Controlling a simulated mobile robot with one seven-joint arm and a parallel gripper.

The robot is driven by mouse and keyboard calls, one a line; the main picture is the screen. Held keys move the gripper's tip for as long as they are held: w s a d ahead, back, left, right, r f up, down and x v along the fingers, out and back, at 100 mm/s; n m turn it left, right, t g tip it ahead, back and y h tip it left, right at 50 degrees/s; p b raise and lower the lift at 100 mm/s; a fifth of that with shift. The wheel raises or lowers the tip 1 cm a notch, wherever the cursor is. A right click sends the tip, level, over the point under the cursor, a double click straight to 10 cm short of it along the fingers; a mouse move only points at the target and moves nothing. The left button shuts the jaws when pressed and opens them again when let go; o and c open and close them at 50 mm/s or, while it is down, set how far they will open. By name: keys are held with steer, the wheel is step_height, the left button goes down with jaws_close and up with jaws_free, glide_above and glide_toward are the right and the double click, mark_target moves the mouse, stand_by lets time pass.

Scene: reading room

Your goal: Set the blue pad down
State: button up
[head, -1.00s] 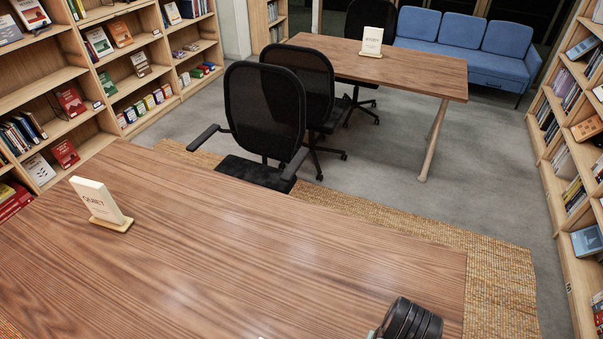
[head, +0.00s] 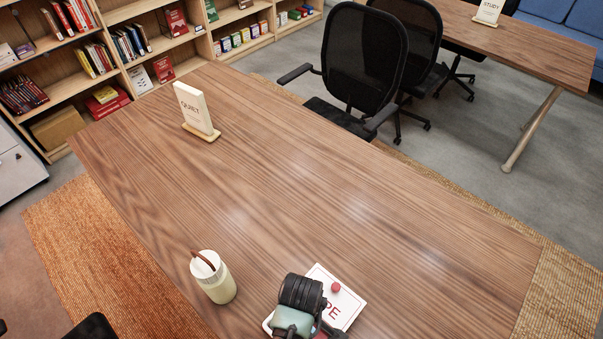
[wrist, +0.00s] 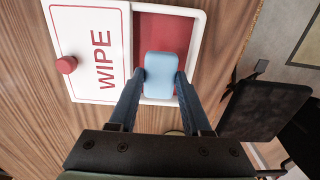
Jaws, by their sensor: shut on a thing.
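The blue pad (wrist: 158,75) is between the two fingers of my gripper (wrist: 160,82) in the wrist view; the gripper is shut on it. The pad is over the red-lined inside of a white case (wrist: 197,50). Whether it touches the red floor I cannot tell. The case's white lid (wrist: 92,25), marked WIPE with a red knob (wrist: 66,65), covers the left part, leaving the right part open. In the head view the lid (head: 347,308) shows beside my wrist at the table's front; my arm hides the pad there.
A pale bottle with a brown loop (head: 218,284) stands left of my arm on the wooden table (head: 290,190). A QUIET sign (head: 193,105) stands farther back. The table's middle is clear. A black chair (head: 367,60) is beyond the far edge.

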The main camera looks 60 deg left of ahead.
steer(key=shift+f, duration=2.5)
steer(key=shift+f+b, duration=0.2)
steer(key=shift+b, duration=0.1)
steer(key=o, duration=0.9)
step_height(320, 180, up, 12)
steer(key=shift+r+p, duration=0.25)
steer(key=shift+p, duration=0.35)
